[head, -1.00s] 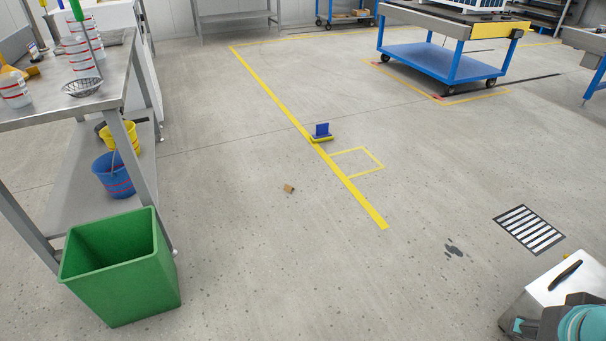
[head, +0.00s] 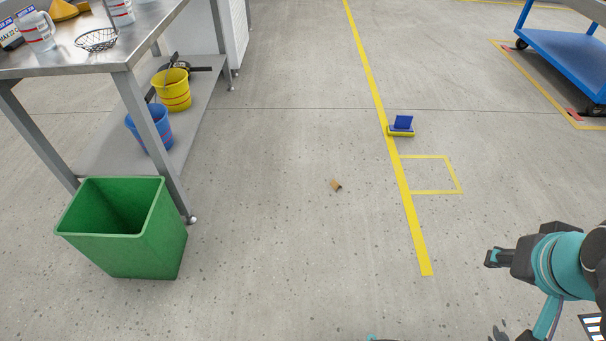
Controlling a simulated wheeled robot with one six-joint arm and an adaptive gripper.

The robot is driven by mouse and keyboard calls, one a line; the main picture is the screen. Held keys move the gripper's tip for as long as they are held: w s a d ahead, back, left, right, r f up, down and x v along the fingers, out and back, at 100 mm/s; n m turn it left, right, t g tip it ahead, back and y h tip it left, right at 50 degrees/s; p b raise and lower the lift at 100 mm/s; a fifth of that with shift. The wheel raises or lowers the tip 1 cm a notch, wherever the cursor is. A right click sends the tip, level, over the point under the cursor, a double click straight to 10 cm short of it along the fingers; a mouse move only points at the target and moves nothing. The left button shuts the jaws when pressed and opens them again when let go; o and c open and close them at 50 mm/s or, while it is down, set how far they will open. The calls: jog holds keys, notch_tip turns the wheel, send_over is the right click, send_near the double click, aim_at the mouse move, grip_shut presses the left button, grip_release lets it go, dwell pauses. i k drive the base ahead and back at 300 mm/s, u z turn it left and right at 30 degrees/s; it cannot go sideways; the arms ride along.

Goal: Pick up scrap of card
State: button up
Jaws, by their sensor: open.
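The scrap of card (head: 336,185) is a small brown piece lying flat on the bare grey floor, left of the yellow floor line. My gripper (head: 492,258) is the dark end of my teal arm at the right of the head view. It is held above the floor, to the right of the card and well apart from it. Its jaws are small and seen from the side; it is open, with nothing visible in it.
A green bin (head: 130,255) stands at left beside a steel table (head: 100,60), with a blue bucket (head: 150,130) and yellow bucket (head: 173,92) on its lower shelf. A blue-and-yellow block (head: 402,127) sits by the yellow line (head: 372,75). Floor around the card is clear.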

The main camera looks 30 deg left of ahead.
aim_at(335, 184)
jog(key=u, duration=1)
jog(key=i, duration=0.95)
jog(key=u, duration=0.95)
